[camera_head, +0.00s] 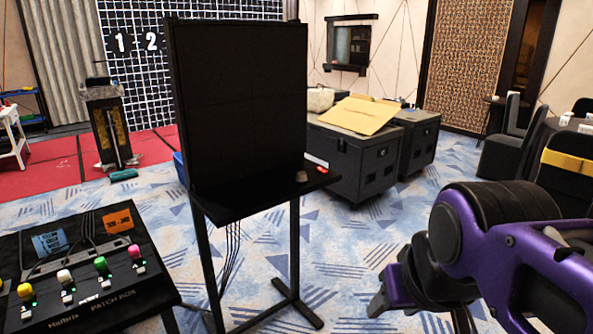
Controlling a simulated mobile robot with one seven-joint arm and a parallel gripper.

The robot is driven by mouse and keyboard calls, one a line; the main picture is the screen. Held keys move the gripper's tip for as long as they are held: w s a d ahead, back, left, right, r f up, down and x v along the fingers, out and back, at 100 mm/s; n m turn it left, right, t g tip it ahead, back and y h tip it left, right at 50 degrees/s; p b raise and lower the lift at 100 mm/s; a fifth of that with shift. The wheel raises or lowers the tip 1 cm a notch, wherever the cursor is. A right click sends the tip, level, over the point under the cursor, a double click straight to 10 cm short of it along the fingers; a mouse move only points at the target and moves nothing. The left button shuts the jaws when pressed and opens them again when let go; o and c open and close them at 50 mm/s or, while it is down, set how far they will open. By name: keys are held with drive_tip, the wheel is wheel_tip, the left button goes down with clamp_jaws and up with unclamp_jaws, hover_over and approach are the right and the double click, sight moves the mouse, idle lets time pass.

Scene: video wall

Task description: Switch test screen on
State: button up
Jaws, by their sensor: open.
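The test screen (240,105) is a tall black panel on a dark stand, and its face is dark. A black patch box (95,305) stands at the lower left. Along its front are a yellow knob (25,291), a white knob (64,276), a green knob (100,264) and a pink knob (134,252), each on a small light base. A blue note (50,243) with handwriting and an orange card (117,218) lie behind them. My gripper (418,305) is at the lower right, open, apart from the screen and the box. Its fingertips are partly hard to make out.
The screen stand has a shelf (262,198) with a small brown object and a red-and-white item at its right end. Black cases (352,160) stand behind it, one bearing a cardboard sheet. Chairs (510,150) stand at the right. Carpet between stand and gripper is clear.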

clamp_jaws()
idle(1.7)
